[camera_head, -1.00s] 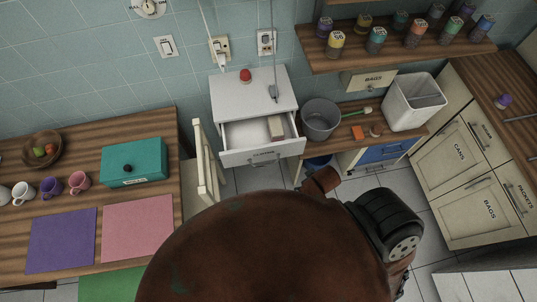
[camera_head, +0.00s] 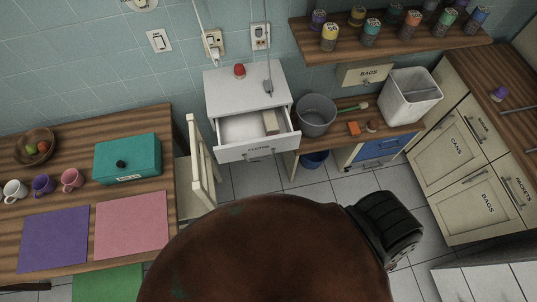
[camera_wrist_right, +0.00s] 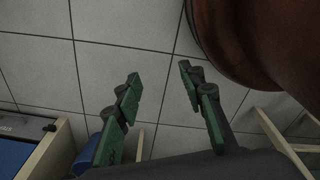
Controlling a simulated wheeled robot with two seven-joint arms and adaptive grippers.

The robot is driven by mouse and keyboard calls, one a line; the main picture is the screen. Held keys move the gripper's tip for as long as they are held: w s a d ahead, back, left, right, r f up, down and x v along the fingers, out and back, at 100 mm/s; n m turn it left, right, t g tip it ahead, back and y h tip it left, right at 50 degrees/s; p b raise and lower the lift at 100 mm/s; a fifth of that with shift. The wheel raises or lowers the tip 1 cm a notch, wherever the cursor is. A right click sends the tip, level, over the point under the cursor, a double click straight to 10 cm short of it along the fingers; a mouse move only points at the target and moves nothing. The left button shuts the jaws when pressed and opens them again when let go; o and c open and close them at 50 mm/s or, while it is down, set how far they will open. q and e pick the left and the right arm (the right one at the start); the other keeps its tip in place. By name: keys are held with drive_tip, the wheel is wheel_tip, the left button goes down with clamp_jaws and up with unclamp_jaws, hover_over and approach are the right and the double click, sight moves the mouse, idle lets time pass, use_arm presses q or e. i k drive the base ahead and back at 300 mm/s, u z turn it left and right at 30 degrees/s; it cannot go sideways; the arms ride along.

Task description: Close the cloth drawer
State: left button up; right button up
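The cloth drawer (camera_head: 258,148) is the white top drawer of a small white cabinet (camera_head: 248,88) against the tiled wall. It stands pulled out, with a dark label and a handle on its front. A beige block-like item (camera_head: 270,122) lies inside it on the right. My right gripper (camera_wrist_right: 158,80) shows in the right wrist view with its green fingers spread apart and nothing between them, above the tiled floor. The drawer is not visible in that view. My left gripper is not in view.
A chair (camera_head: 203,165) stands left of the cabinet, beside a wooden table with a teal box (camera_head: 127,158). A grey bucket (camera_head: 316,115) and a white bin (camera_head: 408,98) stand on the low bench at right. Tiled floor (camera_head: 320,185) is free before the drawer.

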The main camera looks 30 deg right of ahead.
sight(243, 136)
drive_tip(key=k, duration=0.4)
drive_tip(key=z, duration=1.25)
drive_tip(key=i, duration=0.6)
drive_tip(key=u, duration=0.7)
